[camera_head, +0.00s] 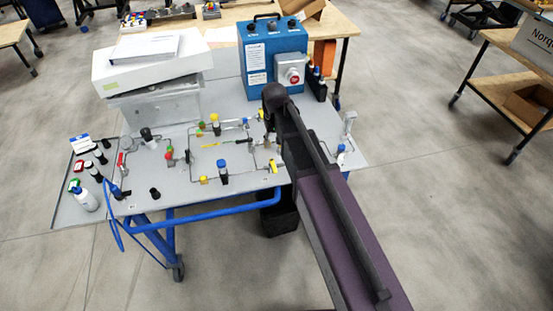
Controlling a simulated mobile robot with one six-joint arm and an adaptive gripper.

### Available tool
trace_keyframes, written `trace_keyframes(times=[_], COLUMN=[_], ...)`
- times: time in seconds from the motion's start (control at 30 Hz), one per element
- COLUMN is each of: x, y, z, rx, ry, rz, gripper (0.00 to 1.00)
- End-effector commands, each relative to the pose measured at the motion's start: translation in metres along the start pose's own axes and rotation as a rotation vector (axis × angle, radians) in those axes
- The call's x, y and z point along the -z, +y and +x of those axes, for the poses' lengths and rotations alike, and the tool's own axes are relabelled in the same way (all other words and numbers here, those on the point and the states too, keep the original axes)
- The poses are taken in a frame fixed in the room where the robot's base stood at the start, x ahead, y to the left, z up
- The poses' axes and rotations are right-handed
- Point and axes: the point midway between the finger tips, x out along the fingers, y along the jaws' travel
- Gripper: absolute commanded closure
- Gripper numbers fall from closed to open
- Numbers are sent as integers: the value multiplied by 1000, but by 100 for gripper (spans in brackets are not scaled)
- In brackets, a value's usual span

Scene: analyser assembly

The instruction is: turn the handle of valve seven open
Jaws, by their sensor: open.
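The analyser panel (135,200) is a grey tabletop with thin tubing and several small valves. Their handles are coloured: a yellow one (272,164) beside my arm, another yellow one (203,180) at the front, a blue-topped one (222,164) in the middle and a red one (121,158) at the left. No valve numbers are legible, so I cannot tell which is valve seven. My gripper (269,125) is over the right half of the panel, at the end of my dark arm. Its fingers are small and mostly hidden; I see nothing held. My arm covers part of the panel's right side.
A blue box (272,55) with a red knob stands at the panel's back. A white case (150,68) stands on a grey box (160,108) at the back left. Bottles, including a white one (84,197), stand at the left edge. Blue hose hangs at the front.

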Motion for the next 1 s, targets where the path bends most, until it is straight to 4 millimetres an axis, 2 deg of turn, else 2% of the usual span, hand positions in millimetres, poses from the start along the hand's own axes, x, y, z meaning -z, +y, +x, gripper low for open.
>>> trace_keyframes(times=[0.57, 1.0], x=[1, 1], y=[-2, -3], z=[-2, 22], rx=[0, 0], ry=[0, 0], rz=[-3, -4], gripper=[43, 43])
